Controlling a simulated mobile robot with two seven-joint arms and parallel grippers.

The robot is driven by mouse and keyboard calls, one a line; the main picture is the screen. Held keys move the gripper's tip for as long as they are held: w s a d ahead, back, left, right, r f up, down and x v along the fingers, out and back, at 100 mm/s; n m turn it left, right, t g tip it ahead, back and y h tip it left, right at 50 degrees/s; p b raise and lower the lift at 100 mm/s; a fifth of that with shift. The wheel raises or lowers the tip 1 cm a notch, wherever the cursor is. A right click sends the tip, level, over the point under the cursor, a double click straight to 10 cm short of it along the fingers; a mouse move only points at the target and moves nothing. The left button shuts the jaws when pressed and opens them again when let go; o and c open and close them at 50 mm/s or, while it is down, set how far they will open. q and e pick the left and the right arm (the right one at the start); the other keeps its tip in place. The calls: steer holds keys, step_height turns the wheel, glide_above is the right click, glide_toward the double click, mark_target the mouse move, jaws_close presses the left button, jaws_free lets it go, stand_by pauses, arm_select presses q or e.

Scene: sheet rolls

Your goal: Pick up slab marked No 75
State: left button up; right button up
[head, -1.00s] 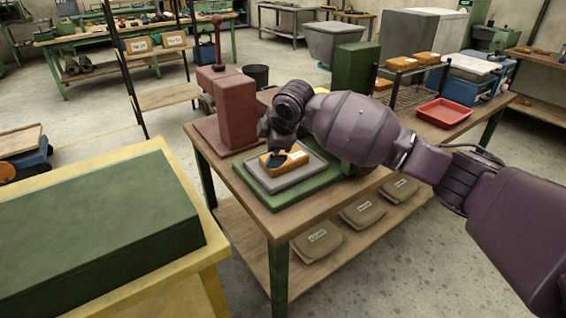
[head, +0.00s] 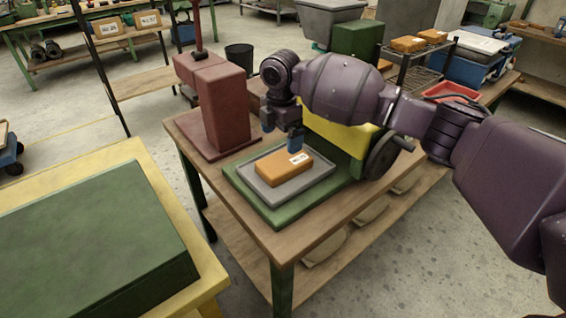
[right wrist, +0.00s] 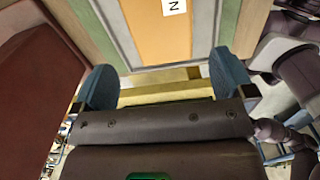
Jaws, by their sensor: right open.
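An orange slab (head: 284,168) with a white label lies flat on a grey tray (head: 318,178). The label's print is too small to read surely in the head view. The tray rests on a green base (head: 240,187) on the wooden table. My right gripper (head: 282,134) is just above the slab, open and empty, its blue fingers apart from it. In the right wrist view the slab (right wrist: 165,38) lies beyond the two spread fingers of the gripper (right wrist: 165,84), and its label is cut off by the frame's edge. My left gripper is not in view.
A dark red block (head: 222,105) stands close left of the tray. A yellow body (head: 340,134) with a dark handwheel (head: 386,157) stands right behind it. Orange slabs (head: 408,44) lie on a rack farther back. A green block (head: 95,235) fills the left foreground.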

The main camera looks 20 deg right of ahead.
mark_target(284, 160)
step_height(284, 160, down, 4)
steer(key=shift+r, duration=0.1)
steer(key=shift+w+d+f+b, duration=0.15)
steer(key=shift+f+b, duration=0.1)
steer(key=shift+f, duration=0.65)
steer(key=shift+s+d+f+b, duration=0.15)
steer(key=shift+f+b, duration=0.1)
steer(key=shift+f, duration=0.6)
steer(key=shift+w+d+f+b, duration=0.15)
steer(key=shift+f+b, duration=0.1)
steer(key=shift+f, duration=0.65)
steer(key=shift+r, duration=0.1)
steer(key=c, duration=0.9)
steer(key=shift+r, duration=0.15)
